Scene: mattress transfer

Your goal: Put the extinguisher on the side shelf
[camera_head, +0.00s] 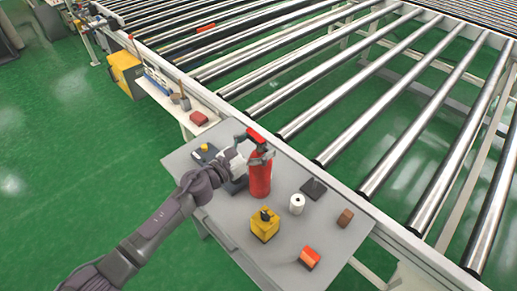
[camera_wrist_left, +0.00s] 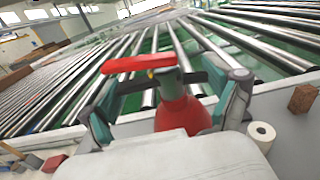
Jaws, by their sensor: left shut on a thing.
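The red extinguisher (camera_head: 260,176) stands upright on or just above the grey table (camera_head: 225,213) in the head view. My left gripper (camera_head: 262,158) is shut around its upper part, just below the handle. In the left wrist view the extinguisher (camera_wrist_left: 183,112) sits between the two fingers of my left gripper (camera_wrist_left: 172,100), with its red lever pointing left. A white side shelf (camera_head: 172,103) stands along the conveyor beyond the table, with a red box (camera_head: 198,118) near its close end. I cannot tell whether the extinguisher's base touches the table. My right gripper is not in view.
On the table are a yellow box (camera_head: 265,225), a white roll (camera_head: 297,204), a dark flat item (camera_head: 314,188), a brown block (camera_head: 345,218) and an orange-red item (camera_head: 309,257). The roller conveyor (camera_head: 350,110) borders the table's far side. Green floor lies open at left.

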